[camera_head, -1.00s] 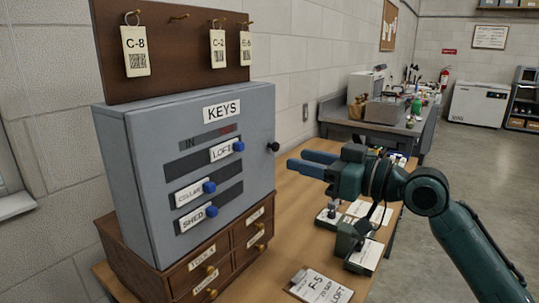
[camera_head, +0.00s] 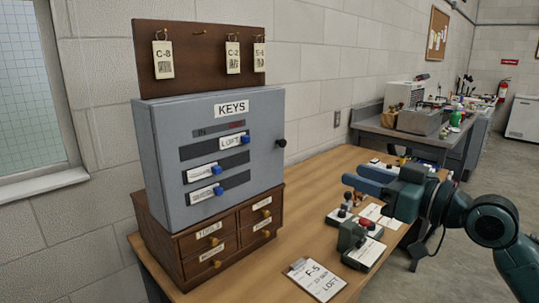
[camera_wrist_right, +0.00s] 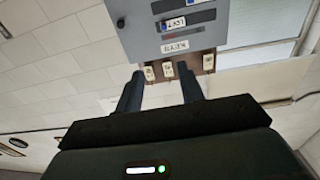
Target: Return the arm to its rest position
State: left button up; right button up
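My right gripper (camera_head: 352,174) is in the head view, to the right of the grey key cabinet (camera_head: 165,160) and above the wooden table. Its blue fingers are apart, with nothing between them. The right wrist view also shows the two fingers (camera_wrist_right: 160,72) spread, with the cabinet beyond them upside down. The gripper is clear of the cabinet and its black knob (camera_head: 281,143). My left gripper is in neither view.
The cabinet stands on a wooden drawer unit (camera_head: 222,238), below a brown board (camera_head: 195,58) with hanging tags. A clipboard (camera_head: 317,280) and a dark green device (camera_head: 358,243) lie on the table (camera_head: 330,165). A cluttered grey bench (camera_head: 395,133) stands behind.

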jog(key=s+a+f+m+h+p, duration=0.1)
jog(key=s+f+m+h+p, duration=0.15)
jog(key=f, duration=0.95)
jog(key=s+a+f+m+h+p, duration=0.1)
jog(key=s+f+m+h, duration=0.15)
jog(key=f, duration=0.85)
pick_arm(q)
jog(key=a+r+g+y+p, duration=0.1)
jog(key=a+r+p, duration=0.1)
jog(key=p, duration=0.1)
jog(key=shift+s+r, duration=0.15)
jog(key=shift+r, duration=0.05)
pick_arm(e)
jog(key=s+f+g+h, duration=0.2)
jog(key=s+f+h, duration=0.2)
jog(key=s+f, duration=0.9)
jog(key=s, duration=0.4)
jog(key=shift+s+a+f+m, duration=0.3)
jog(key=shift+m, duration=0.1)
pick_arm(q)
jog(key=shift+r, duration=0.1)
